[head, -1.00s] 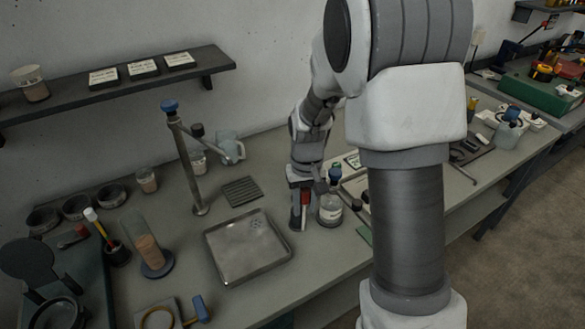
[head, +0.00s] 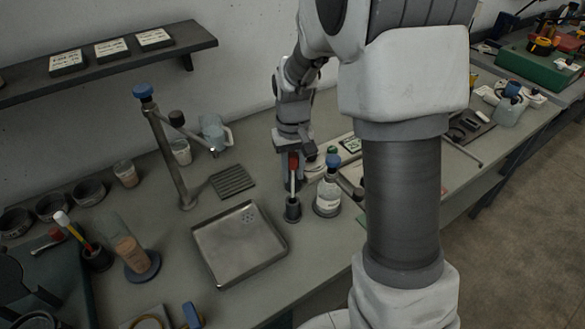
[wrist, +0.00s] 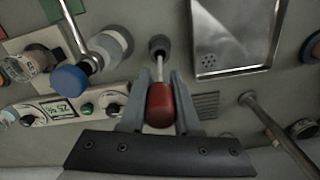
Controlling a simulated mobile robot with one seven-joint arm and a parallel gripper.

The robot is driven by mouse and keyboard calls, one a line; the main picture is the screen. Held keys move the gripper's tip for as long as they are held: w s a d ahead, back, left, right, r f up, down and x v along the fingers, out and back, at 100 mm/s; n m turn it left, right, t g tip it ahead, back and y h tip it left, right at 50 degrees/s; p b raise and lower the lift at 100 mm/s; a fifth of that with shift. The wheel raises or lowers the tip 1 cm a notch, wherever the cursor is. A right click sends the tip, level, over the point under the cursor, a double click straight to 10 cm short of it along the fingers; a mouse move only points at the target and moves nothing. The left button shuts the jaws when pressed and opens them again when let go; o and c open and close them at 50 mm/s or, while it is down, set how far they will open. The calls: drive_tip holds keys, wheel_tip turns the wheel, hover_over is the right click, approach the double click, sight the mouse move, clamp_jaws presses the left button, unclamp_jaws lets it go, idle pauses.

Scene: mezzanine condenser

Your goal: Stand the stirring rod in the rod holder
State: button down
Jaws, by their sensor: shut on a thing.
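The stirring rod has a red handle (head: 293,162) and a thin pale shaft (head: 293,184). My gripper (head: 292,180) is shut on the red handle, which also shows between the fingers in the wrist view (wrist: 160,104). The rod hangs about upright, shaft down. The rod holder (head: 292,211) is a small dark round cup on the bench directly under the rod, also seen in the wrist view (wrist: 159,44). The shaft's lower end meets the holder's mouth in both views; I cannot tell how deep it sits.
A blue-capped bottle (head: 328,196) stands close right of the holder. A metal tray (head: 203,243) lies close left. A tall post with a blue knob (head: 168,160) stands behind the tray. A small slatted rack (head: 232,181) lies behind. Bench front below the holder is clear.

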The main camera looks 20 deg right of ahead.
sight(293, 197)
drive_tip(key=shift+f+b, duration=2.5)
drive_tip(key=shift+f, duration=1.3)
drive_tip(key=c, duration=0.5)
unclamp_jaws()
drive_tip(key=shift+c, duration=0.2)
wheel_tip(293, 197, up, 17)
drive_tip(key=shift+f+p, duration=0.1)
drive_tip(key=shift+p, duration=0.6)
drive_tip(key=shift+s+r, duration=0.15)
drive_tip(key=shift+r, duration=0.35)
drive_tip(key=s+r+t, duration=0.1)
drive_tip(key=s+t, duration=0.1)
drive_tip(key=s, duration=0.8)
drive_tip(key=s+r+t, duration=0.2)
drive_tip(key=s+t, duration=0.1)
drive_tip(key=s, duration=0.7)
drive_tip(key=shift+d+r+t, duration=0.15)
drive_tip(key=shift+r+t, duration=0.1)
drive_tip(key=shift+t, duration=0.05)
